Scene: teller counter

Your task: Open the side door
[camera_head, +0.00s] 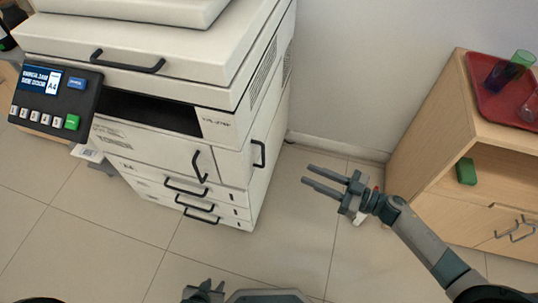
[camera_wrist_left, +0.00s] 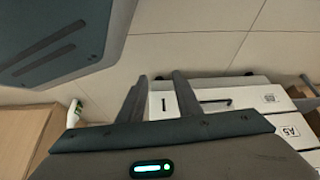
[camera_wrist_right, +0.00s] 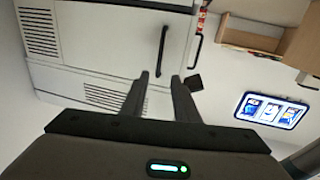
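The white copier (camera_head: 215,75) stands at the left in the head view. Its side door (camera_head: 266,135), on the right flank, lies flush and looks closed, with a black bar handle (camera_head: 259,153). My right gripper (camera_head: 306,186) is open and empty, to the right of the handle and apart from it, its fingers pointing left. In the right wrist view, the handle (camera_wrist_right: 161,50) appears beyond the open fingers (camera_wrist_right: 162,80). My left gripper (camera_head: 205,287) is low at the bottom edge of the head view; the left wrist view shows its fingers (camera_wrist_left: 160,80) apart and empty.
A control panel (camera_head: 55,100) with an A4 sign juts from the copier's front. Paper drawers (camera_head: 185,187) with handles sit below. A wooden cabinet (camera_head: 450,110) with a red tray (camera_head: 485,95) stands at right. Tiled floor (camera_head: 270,240) between is mostly clear.

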